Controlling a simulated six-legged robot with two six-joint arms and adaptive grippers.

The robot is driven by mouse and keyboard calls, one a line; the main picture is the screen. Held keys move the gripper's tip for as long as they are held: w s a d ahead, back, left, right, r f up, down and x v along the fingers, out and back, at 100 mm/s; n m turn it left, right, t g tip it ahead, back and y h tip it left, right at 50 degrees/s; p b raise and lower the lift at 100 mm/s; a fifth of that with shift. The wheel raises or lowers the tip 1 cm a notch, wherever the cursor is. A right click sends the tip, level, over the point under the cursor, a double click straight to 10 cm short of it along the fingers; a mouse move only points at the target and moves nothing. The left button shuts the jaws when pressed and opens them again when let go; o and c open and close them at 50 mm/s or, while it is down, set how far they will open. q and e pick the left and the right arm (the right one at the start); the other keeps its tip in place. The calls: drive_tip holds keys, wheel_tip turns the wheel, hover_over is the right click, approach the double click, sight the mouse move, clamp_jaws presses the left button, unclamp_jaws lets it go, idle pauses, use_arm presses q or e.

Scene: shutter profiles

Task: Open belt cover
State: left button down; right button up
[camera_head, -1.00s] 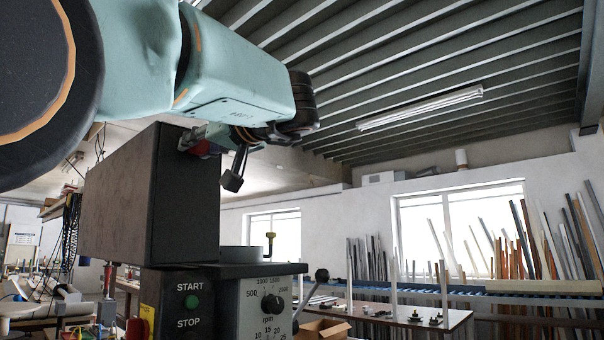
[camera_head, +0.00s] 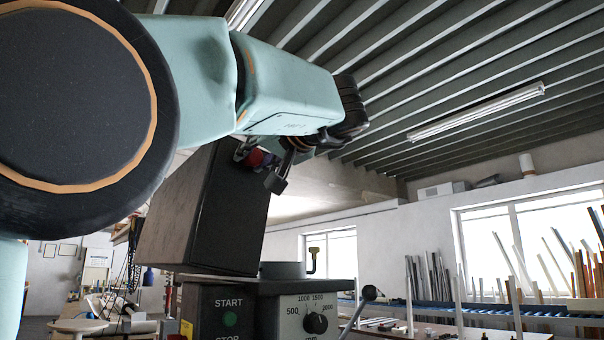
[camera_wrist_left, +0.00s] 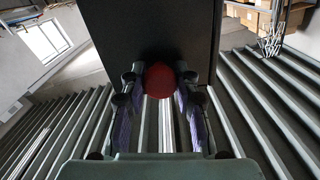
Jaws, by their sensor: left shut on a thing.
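The belt cover (camera_head: 197,215) is a large dark box on top of the machine in the head view. It is tilted, its top leaning to the right. It fills the top middle of the left wrist view (camera_wrist_left: 150,28). A red knob (camera_wrist_left: 160,80) sits on the cover and shows between the fingers in the wrist view. My left gripper (camera_head: 259,158) is at the cover's upper right edge, shut on the red knob; the wrist view shows its fingers (camera_wrist_left: 160,92) on both sides of the knob. My right gripper is in neither view.
The machine's front has a green START button (camera_head: 230,319) and a speed dial (camera_head: 316,323). Metal profiles (camera_head: 428,277) lean against the far wall.

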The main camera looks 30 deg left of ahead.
use_arm(q)
drive_tip(key=shift+w+d+r, duration=0.1)
drive_tip(key=shift+w, duration=0.1)
drive_tip(key=shift+s, duration=0.1)
drive_tip(key=c, duration=1.3)
unclamp_jaws()
drive_tip(key=o, duration=0.3)
drive_tip(key=shift+a, duration=0.3)
drive_tip(key=shift+d+f, duration=0.1)
drive_tip(key=shift+f, duration=0.1)
drive_tip(key=shift+s, duration=0.1)
